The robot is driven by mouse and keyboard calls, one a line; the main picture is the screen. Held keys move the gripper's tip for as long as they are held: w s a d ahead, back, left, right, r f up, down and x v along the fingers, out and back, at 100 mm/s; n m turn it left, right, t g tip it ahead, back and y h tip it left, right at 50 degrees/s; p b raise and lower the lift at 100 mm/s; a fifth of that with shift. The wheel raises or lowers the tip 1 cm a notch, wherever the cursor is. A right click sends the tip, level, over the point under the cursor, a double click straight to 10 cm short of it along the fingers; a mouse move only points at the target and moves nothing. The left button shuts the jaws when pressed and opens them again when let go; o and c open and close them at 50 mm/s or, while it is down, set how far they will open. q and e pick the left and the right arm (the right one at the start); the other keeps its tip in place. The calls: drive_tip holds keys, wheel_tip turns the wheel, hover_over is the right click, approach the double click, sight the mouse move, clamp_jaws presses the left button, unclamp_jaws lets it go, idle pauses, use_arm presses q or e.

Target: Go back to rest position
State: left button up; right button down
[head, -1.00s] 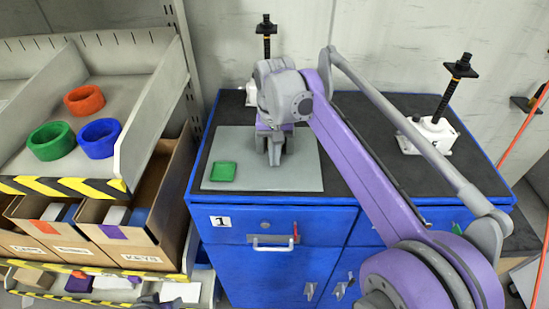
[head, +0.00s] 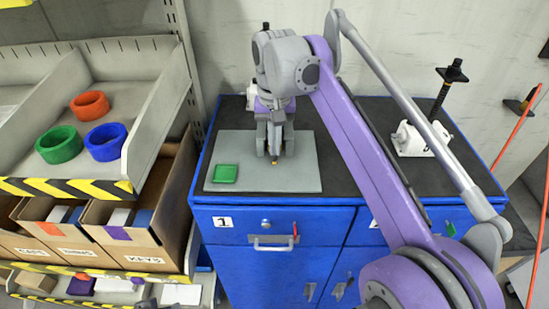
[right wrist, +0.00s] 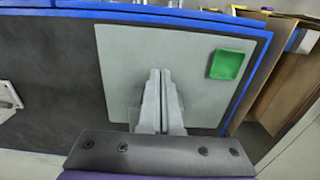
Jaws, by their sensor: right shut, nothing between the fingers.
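My right gripper (head: 274,155) is shut and empty, pointing down over the grey mat (head: 305,180) on the blue cabinet. In the right wrist view its two fingers (right wrist: 160,75) are together with nothing between them. A green square piece (head: 225,173) lies on the mat to the left of the gripper, apart from it; it also shows in the right wrist view (right wrist: 227,65). My left gripper cannot be made out in these views.
A white screw jack (head: 413,140) with a tilted black screw stands at the cabinet's right. Another is mostly hidden behind my right arm. At left, a shelf tray (head: 50,90) holds orange, green and blue rings above cardboard bins (head: 140,258).

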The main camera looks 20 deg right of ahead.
drive_tip(key=s+d+f+n+t, duration=0.1)
drive_tip(key=s+f+t, duration=0.1)
drive_tip(key=s+f, duration=0.9)
drive_tip(key=s+d+f+n+t, duration=0.2)
drive_tip(key=s+f+t, duration=0.1)
drive_tip(key=s+f, duration=0.7)
drive_tip(key=shift+s+d+f, duration=0.3)
drive_tip(key=shift+s+f, duration=0.05)
drive_tip(key=shift+s, duration=0.7)
